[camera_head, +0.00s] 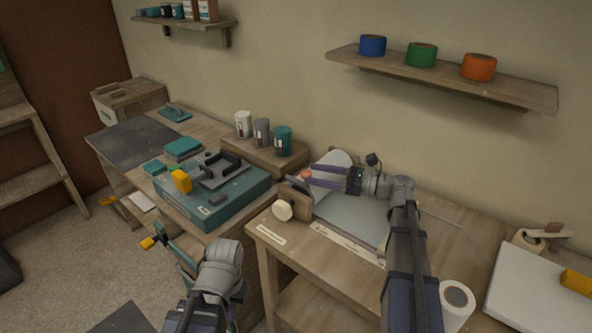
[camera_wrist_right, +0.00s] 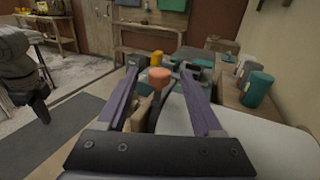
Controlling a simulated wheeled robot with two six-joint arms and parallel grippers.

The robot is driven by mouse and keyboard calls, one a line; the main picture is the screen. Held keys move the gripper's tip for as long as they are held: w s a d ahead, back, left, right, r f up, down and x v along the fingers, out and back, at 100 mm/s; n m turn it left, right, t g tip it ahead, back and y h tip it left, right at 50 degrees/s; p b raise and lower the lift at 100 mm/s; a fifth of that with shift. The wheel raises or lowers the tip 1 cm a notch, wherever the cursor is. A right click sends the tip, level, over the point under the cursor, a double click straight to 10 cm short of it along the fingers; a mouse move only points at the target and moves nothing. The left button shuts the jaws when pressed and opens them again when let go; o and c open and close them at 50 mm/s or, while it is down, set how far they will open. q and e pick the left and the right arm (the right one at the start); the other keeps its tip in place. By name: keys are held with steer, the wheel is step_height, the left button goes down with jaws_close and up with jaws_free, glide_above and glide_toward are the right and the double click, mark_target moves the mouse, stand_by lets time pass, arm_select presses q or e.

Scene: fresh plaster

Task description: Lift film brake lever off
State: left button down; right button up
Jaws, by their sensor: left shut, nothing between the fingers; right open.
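The film brake lever is a dark arm with an orange knob (camera_head: 306,174), mounted beside the white film roll (camera_head: 333,163) on the right bench. The knob also shows in the right wrist view (camera_wrist_right: 158,76), standing up between the fingers. My right gripper (camera_head: 312,176) is open, with its purple fingers on either side of the knob; I cannot tell whether they touch it.
A wooden bracket with a pale round knob (camera_head: 282,210) stands at the bench's left end. A teal machine (camera_head: 215,200) with a yellow handle is further left, with several cups (camera_head: 262,131) behind it. A wall shelf (camera_head: 445,78) holds tape rolls. A white roll (camera_head: 457,298) stands at front right.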

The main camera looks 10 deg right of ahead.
steer(key=x, duration=0.6)
steer(key=shift+w+a, duration=0.1)
steer(key=shift+a, duration=0.1)
steer(key=shift+c, duration=0.2)
jaws_close()
stand_by(1.1)
